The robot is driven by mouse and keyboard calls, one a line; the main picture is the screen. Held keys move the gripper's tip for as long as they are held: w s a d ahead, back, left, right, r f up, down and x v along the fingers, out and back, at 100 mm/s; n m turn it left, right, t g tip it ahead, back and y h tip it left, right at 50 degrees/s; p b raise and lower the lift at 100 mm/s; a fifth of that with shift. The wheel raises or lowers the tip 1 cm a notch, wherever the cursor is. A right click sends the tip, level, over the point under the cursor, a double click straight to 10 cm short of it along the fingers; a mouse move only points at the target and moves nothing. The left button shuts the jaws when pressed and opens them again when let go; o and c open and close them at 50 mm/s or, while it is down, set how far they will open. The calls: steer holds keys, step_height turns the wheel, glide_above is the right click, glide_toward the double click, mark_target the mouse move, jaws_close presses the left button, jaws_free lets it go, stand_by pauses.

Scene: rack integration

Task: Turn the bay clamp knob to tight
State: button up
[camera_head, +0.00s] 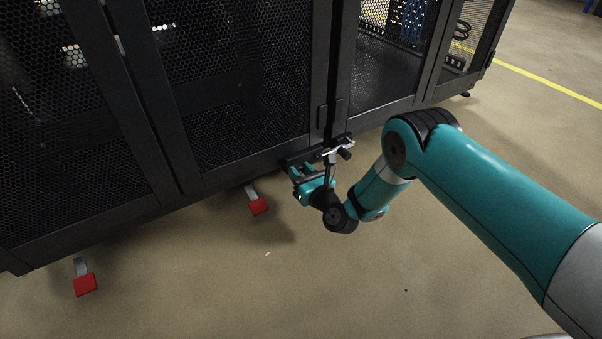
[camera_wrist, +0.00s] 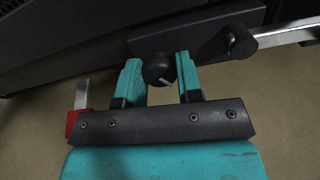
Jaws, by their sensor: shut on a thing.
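The bay clamp knob (camera_wrist: 158,69) is a small black round knob with a white pointer mark, on a dark block (camera_wrist: 205,36) low at the rack's edge. In the wrist view the mark points down and to the right. My gripper (camera_wrist: 160,76) is shut on the knob, with one teal finger on each side of it. In the head view my gripper (camera_head: 297,168) is at the foot of the black rack (camera_head: 240,115). The knob is too small and covered to make out there.
A second dark knob (camera_wrist: 241,42) sits to the right on the same block, beside a metal bar (camera_wrist: 298,35). Red-ended feet (camera_head: 258,206) stick out under the rack, one close left of my gripper. The floor in front is mostly clear.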

steer(key=shift+d+m, duration=0.1)
steer(key=shift+m, duration=2.1)
steer(key=o, duration=0.9)
steer(key=shift+o, duration=0.2)
steer(key=shift+s, duration=0.1)
steer(key=p+v, duration=1.7)
steer(key=p, duration=0.5)
